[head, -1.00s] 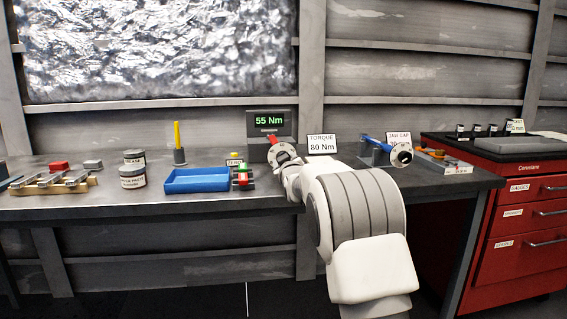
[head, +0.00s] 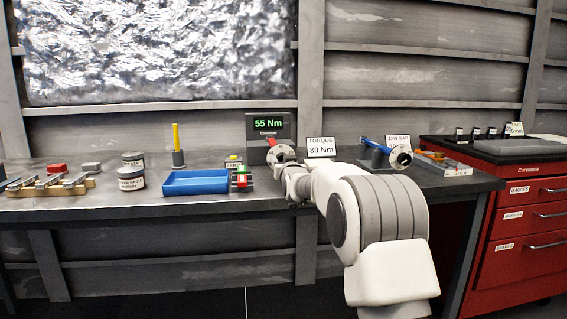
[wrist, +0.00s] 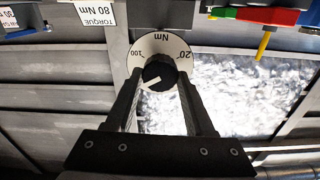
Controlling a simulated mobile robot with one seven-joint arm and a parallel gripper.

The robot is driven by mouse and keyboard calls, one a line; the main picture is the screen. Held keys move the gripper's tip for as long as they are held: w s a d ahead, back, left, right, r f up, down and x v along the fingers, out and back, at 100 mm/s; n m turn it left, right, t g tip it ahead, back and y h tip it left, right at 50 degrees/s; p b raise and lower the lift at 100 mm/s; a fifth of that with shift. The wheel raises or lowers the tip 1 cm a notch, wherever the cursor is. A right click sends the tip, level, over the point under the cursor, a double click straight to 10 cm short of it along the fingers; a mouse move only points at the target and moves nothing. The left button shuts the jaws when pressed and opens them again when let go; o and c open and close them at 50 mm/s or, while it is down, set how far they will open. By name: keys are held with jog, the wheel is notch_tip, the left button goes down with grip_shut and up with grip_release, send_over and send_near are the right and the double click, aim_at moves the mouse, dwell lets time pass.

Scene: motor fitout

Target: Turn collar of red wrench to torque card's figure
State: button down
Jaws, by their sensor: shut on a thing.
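The red wrench (head: 271,141) stands in front of a display (head: 267,124) reading 55 Nm in green. Its round white dial (head: 282,154) faces me. In the wrist view, upside down, the dial (wrist: 146,45) bears "Nm", "20" and "100". The black collar (wrist: 158,71) at its centre has a white pointer line aimed to the lower left in that picture. My gripper (wrist: 160,80) is shut on the collar, one finger at each side. The torque card (head: 321,147) reads 80 Nm and stands right of the dial. My arm hides part of the bench below the dial.
A blue wrench (head: 375,145) with its own dial and a jaw gap card (head: 398,141) stands to the right. A red cabinet (head: 520,210) is at far right.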

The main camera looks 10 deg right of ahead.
dwell(0.3)
jog(key=shift+c, duration=1.3)
grip_release()
jog(key=shift+s, duration=0.1)
jog(key=s+p, duration=0.2)
jog(key=s, duration=1.5)
jog(key=shift+s, duration=0.1)
